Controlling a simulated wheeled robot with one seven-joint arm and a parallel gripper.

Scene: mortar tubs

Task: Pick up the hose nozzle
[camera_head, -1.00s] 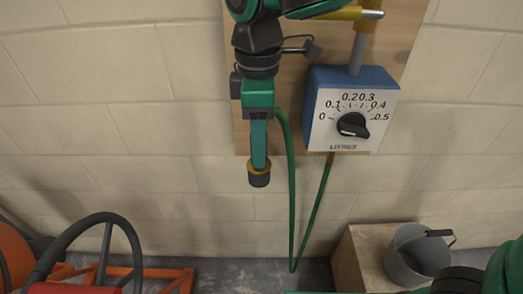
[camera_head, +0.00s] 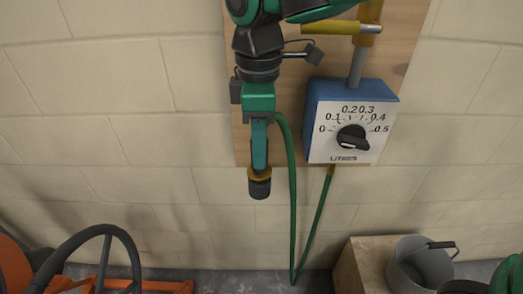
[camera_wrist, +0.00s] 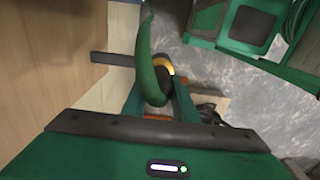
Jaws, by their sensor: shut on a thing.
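The hose nozzle (camera_head: 260,185) hangs tip down in my gripper (camera_head: 259,165). It has a black end and a brass-coloured collar, which show below the fingers in the head view. My gripper points down in front of the wall and is shut on the nozzle; the fingers hide its upper part. A green hose (camera_head: 292,200) curves out beside the gripper, hangs down and rises to the blue dial box. In the wrist view the hose (camera_wrist: 152,60) arches between the fingers (camera_wrist: 158,108), partly hiding the nozzle (camera_wrist: 165,66).
The blue box (camera_head: 345,122), with a black knob and a litres scale, is on a wooden board close right of my gripper. A dark hoop-shaped handle and orange frame (camera_head: 165,286) stand lower left.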

